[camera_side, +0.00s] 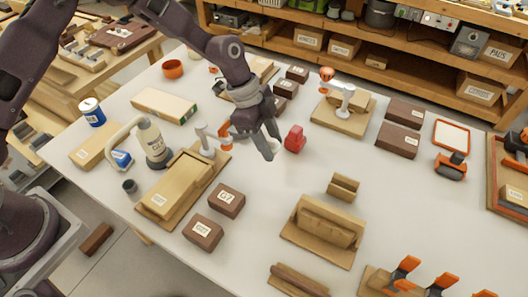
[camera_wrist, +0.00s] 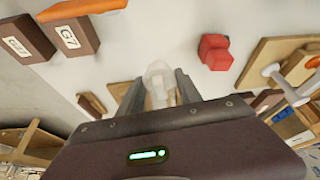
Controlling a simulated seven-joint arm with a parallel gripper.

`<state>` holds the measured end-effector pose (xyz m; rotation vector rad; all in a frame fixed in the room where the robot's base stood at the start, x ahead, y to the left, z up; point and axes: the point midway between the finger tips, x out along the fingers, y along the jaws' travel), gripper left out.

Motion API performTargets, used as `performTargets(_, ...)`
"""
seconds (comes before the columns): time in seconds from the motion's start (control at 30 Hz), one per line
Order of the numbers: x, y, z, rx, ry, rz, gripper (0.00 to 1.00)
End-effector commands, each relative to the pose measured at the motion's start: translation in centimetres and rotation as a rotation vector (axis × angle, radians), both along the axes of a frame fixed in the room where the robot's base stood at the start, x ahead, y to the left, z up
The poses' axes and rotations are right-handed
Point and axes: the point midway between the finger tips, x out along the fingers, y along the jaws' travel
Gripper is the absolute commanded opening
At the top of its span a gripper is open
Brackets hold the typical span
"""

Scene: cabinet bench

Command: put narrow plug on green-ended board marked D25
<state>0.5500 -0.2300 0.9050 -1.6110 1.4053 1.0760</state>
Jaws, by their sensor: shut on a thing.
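My gripper (camera_side: 270,150) points down over the middle of the table, left of a red block (camera_side: 294,139). In the wrist view its fingers (camera_wrist: 158,92) are shut on a small whitish plug (camera_wrist: 157,72). In the side view my fingers mostly hide the plug, and I cannot tell whether it touches the table. A pale board with a green end and side (camera_side: 165,104) lies at the back left, away from my gripper. Its marking is too small to read.
The red block also shows in the wrist view (camera_wrist: 215,52). Brown blocks marked G7 (camera_side: 227,201) and G27 (camera_side: 203,232) sit at the front.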

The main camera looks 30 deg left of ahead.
Motion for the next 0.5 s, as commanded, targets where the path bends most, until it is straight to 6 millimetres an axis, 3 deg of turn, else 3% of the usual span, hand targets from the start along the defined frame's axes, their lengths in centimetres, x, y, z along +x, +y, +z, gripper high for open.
performTargets(0.17, 0.0, 0.1, 1.1, 0.0, 0.001, 0.002, 0.04)
performTargets(0.27, 0.7, 1.1, 1.1, 0.003, 0.002, 0.04, 0.04)
performTargets(0.37, 2.2, 3.8, 1.2, 0.007, 0.004, 0.137, 0.04)
performTargets(0.5, 4.9, 9.6, 1.6, 0.015, 0.006, 0.341, 0.04)
